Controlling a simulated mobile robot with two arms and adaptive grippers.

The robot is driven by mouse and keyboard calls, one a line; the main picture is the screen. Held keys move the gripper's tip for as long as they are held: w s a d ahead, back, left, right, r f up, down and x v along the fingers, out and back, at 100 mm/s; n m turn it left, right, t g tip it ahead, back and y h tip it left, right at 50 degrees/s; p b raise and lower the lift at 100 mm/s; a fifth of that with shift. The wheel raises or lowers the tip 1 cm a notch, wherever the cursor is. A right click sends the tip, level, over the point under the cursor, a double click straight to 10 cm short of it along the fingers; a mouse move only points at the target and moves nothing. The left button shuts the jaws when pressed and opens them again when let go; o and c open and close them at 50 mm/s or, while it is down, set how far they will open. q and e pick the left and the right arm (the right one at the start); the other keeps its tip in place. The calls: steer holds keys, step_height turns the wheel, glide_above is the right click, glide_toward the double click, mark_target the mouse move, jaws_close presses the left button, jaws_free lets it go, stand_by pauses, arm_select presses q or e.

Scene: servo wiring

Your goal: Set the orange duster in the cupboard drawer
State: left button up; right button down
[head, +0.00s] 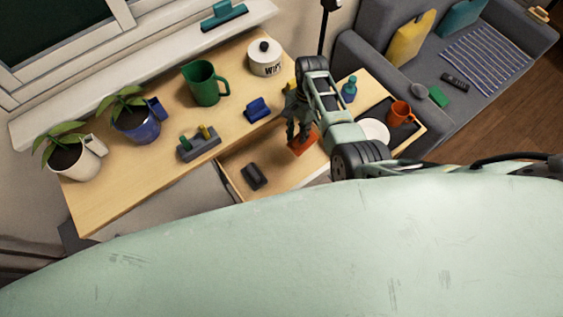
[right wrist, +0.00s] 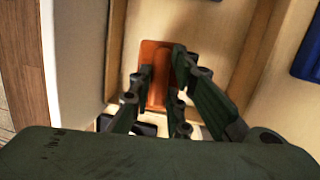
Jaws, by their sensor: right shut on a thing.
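The orange duster (head: 303,143) shows under my right gripper (head: 297,128) in the head view, over the inside of the open cupboard drawer (head: 278,172). In the right wrist view the duster (right wrist: 155,62) lies between the fingertips of my right gripper (right wrist: 160,85), which is shut on it. The pale wooden drawer (right wrist: 215,28) surrounds it there. I cannot tell whether the duster touches the drawer floor. The fingers hide part of it. My left gripper is in neither view.
A dark block (head: 254,176) lies in the drawer's left part. On the cupboard top stand a blue brush-like thing (head: 257,108), a grey holder (head: 199,145), a green jug (head: 205,83) and a white pot (head: 264,58). A dark tray (head: 375,112) with an orange mug (head: 401,112) is to the right.

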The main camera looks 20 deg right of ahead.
mark_target(299, 154)
steer(key=s+a+f+m+t+y+p, duration=0.1)
steer(key=s+a+f+m+t+y, duration=0.15)
steer(key=s+a+f+m, duration=0.2)
steer(key=shift+m+y, duration=0.35)
steer(key=shift+m, duration=0.1)
steer(key=f+b, duration=0.6)
steer(key=b, duration=0.1)
steer(key=a+f+b, duration=0.1)
steer(key=f+b, duration=0.3)
steer(key=shift+w, duration=0.1)
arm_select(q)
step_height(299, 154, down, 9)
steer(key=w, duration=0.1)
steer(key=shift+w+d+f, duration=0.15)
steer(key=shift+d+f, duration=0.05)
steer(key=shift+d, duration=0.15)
arm_select(e)
steer(key=shift+r, duration=0.15)
steer(key=c, duration=1.6)
jaws_free()
steer(key=shift+d, duration=0.1)
steer(key=shift+c, duration=0.2)
steer(key=p+v, duration=0.1)
steer(key=v, duration=1.1)
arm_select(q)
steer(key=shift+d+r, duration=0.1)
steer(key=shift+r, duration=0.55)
